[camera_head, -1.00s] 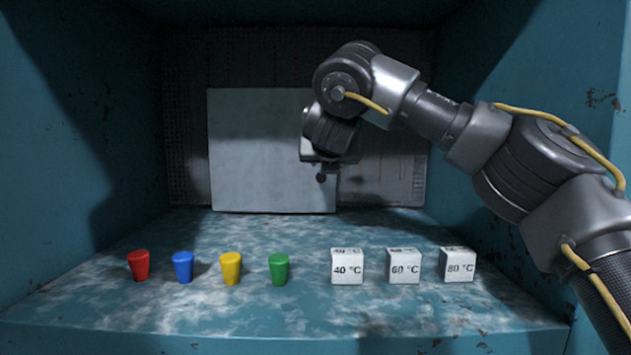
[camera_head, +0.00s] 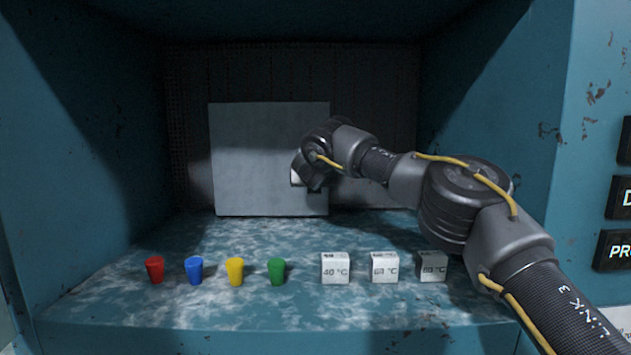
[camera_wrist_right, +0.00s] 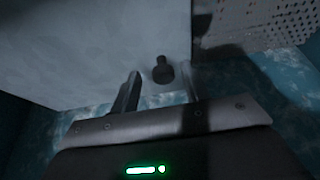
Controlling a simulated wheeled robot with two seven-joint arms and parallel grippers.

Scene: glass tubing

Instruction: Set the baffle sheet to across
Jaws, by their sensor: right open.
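The baffle sheet (camera_head: 255,150) is a flat pale grey panel standing upright at the back of the teal chamber, its face toward me. In the right wrist view the sheet (camera_wrist_right: 90,45) fills the upper left, with a dark round knob (camera_wrist_right: 162,70) near its lower right edge. My right gripper (camera_head: 297,179) is in front of the sheet's right part and hides the knob in the head view. In the right wrist view my right gripper (camera_wrist_right: 160,88) is open, its fingers on either side of the knob; contact cannot be told. My left gripper is not in view.
Red (camera_head: 154,269), blue (camera_head: 194,269), yellow (camera_head: 235,271) and green (camera_head: 277,271) stoppers stand along the front of the floor. Cubes marked 40 °C (camera_head: 335,270), 60 °C (camera_head: 385,268) and 80 °C (camera_head: 432,267) stand right of them. A perforated wall (camera_wrist_right: 245,20) lies behind the sheet.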

